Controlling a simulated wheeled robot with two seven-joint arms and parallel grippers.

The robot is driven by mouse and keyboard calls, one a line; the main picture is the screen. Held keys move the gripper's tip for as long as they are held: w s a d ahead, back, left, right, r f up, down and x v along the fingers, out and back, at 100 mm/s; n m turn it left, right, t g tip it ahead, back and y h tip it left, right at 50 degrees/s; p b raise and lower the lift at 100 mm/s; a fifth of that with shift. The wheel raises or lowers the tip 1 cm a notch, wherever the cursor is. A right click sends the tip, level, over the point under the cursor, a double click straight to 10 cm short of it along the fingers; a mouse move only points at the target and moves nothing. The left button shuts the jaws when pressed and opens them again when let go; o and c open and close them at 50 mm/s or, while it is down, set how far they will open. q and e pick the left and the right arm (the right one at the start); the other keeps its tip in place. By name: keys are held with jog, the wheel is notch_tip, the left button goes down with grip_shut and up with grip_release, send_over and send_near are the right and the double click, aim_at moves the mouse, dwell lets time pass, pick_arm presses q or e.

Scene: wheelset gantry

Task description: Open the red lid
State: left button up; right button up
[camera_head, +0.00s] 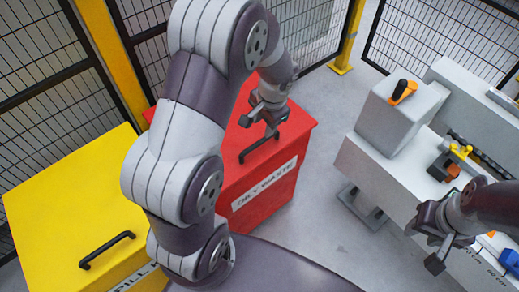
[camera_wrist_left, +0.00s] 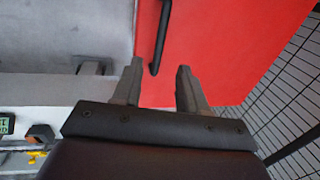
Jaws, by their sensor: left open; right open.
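The red bin with its red lid (camera_head: 293,128) stands behind my left arm and carries an "OILY WASTE" label (camera_head: 265,184). A black bar handle (camera_head: 258,147) is on the lid, which looks shut. My left gripper (camera_head: 262,122) is open above the lid, close to the handle. In the left wrist view the open fingers (camera_wrist_left: 158,88) point toward the red lid (camera_wrist_left: 225,45), and the handle (camera_wrist_left: 161,38) shows just beyond the left finger, with no contact visible. My right gripper (camera_head: 437,252) is open and empty at the right, near the grey machine.
A yellow bin (camera_head: 70,200) with a black handle (camera_head: 106,250) stands left of the red bin. A grey machine (camera_head: 385,160) with an orange-handled part (camera_head: 403,90) is at the right. Mesh fencing (camera_head: 45,80) with yellow posts (camera_head: 347,40) closes the back. Grey floor (camera_head: 325,110) lies between.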

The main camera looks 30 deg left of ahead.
aim_at(258, 143)
pick_arm(q)
jog(key=f, duration=0.3)
jog(key=a+f+b, duration=0.1)
jog(key=f, duration=0.3)
jog(key=a+f+b, duration=0.1)
jog(key=f, duration=0.2)
jog(key=shift+w+f, duration=0.15)
jog(key=shift+w, duration=0.2)
grip_shut()
